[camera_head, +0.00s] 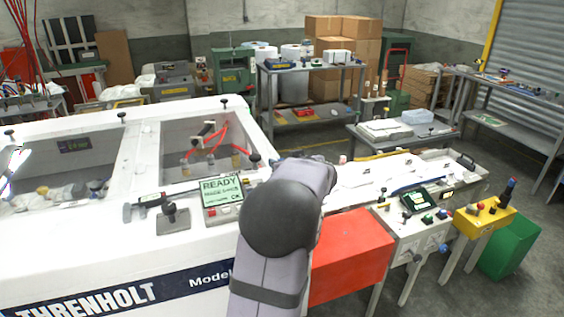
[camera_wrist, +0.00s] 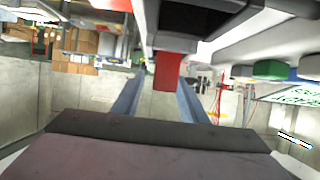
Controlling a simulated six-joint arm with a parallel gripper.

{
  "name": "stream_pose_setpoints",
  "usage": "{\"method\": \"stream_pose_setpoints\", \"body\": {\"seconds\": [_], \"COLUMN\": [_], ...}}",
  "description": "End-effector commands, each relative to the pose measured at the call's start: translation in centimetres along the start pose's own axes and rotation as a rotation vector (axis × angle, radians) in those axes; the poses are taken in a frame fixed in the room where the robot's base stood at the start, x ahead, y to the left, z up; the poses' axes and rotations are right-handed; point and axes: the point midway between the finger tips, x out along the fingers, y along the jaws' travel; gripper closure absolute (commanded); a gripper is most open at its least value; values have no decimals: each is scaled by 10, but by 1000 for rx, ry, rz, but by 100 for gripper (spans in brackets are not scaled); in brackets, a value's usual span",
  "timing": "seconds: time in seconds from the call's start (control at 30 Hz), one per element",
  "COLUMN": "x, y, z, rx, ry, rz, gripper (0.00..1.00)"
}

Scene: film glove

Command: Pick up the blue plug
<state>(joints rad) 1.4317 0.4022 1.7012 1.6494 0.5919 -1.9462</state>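I cannot pick out a blue plug with certainty in either view. In the head view, a small blue knob (camera_head: 443,247) sits on the front of the white control box, and a thin dark blue strip (camera_head: 410,185) lies on the white bench; I cannot tell whether either is the plug. My gripper (camera_wrist: 162,80) shows in the wrist view with its two blue-grey fingers apart. Nothing is visibly held. A red piece (camera_wrist: 168,70) appears between the fingers, seemingly beyond them. In the head view my own arm hides the gripper.
The white machine (camera_head: 80,240) with its READY screen (camera_head: 221,192) fills the left. A red box (camera_head: 350,255), a white control box (camera_head: 415,227) and a yellow control box (camera_head: 484,217) line the bench front. A green bin (camera_head: 510,247) stands right. Open floor lies beyond.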

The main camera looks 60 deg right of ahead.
Motion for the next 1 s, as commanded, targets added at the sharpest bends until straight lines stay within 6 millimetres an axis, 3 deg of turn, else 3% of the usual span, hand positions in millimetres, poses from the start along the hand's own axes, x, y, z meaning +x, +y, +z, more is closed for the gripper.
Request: {"method": "stream_pose_setpoints", "body": {"seconds": [0.2, 0.47, 0.63, 0.67, 1.0], "x": [16, 18, 17, 17, 17], "y": [0, 0, 0, 0, 0], "z": [-1, 0, 0, 0, -1], "rx": [-2, -1, -1, -1, -2], "ry": [1, 1, 1, 1, 2], "rz": [-1, 0, 0, 0, 0], "gripper": [61, 61, 97, 100, 100]}}
